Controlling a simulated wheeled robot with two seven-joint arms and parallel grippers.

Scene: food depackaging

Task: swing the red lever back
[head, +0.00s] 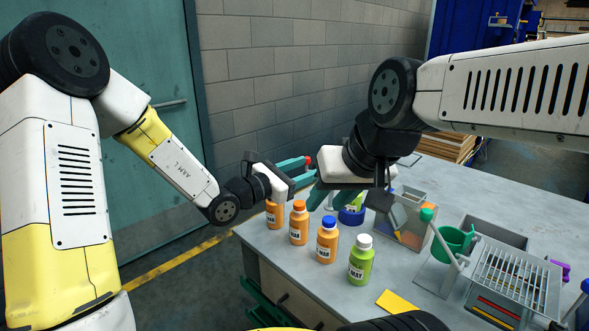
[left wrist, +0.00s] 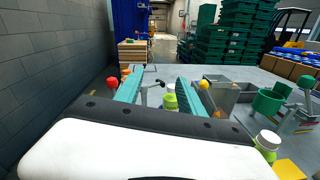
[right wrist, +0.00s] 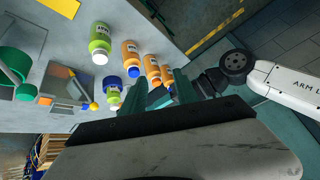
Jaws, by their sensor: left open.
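The red lever shows only as its round red knob (head: 308,160) in the head view, at the fingertips of my left gripper (head: 292,170). In the left wrist view the red knob (left wrist: 113,82) is just outside the left finger, not between the fingers; I cannot tell whether it touches. Its arm is hidden. My left gripper (left wrist: 160,90) is open, with a lime bottle (left wrist: 170,100) and a grey crank-like part showing beyond the gap. My right gripper (head: 324,194) is close by on the right, above the table; its fingers (right wrist: 162,92) stand apart with nothing held.
Several orange bottles (head: 298,225) and a lime bottle (head: 361,262) stand along the table's front edge. A lime bottle sits in a blue ring (head: 350,216). A green cup (head: 452,240), a green-knobbed lever (head: 427,214) and a wire rack (head: 510,275) are at the right.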

